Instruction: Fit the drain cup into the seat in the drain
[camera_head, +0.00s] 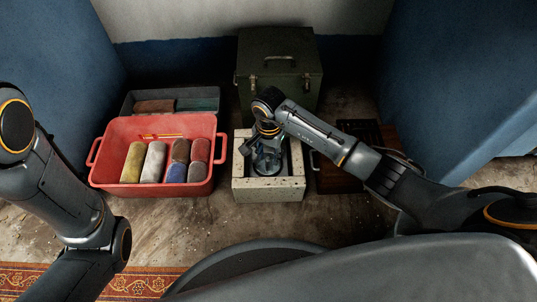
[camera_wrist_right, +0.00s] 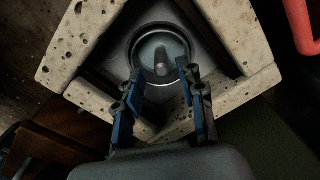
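The stone washtrough (camera_head: 267,194) stands on the floor in the middle of the head view, and its pitted rim also shows in the right wrist view (camera_wrist_right: 90,28). In its floor is a round drain with a shiny metal ring (camera_wrist_right: 133,47). The drain cup (camera_wrist_right: 162,62), greyish with a raised grip in its middle, lies inside this ring; I cannot tell how deep it sits. My right gripper (camera_head: 268,163) points down into the trough. Its blue-and-black fingers (camera_wrist_right: 160,82) are spread apart over the near side of the drain, with no contact on the grip visible. My left gripper is out of view.
A red crate (camera_head: 99,160) with several rolled cloths stands left of the trough, with a grey box (camera_head: 127,103) behind it. A green metal chest (camera_head: 279,55) stands behind and a dark wooden box (camera_head: 331,176) right. Blue walls close in both sides.

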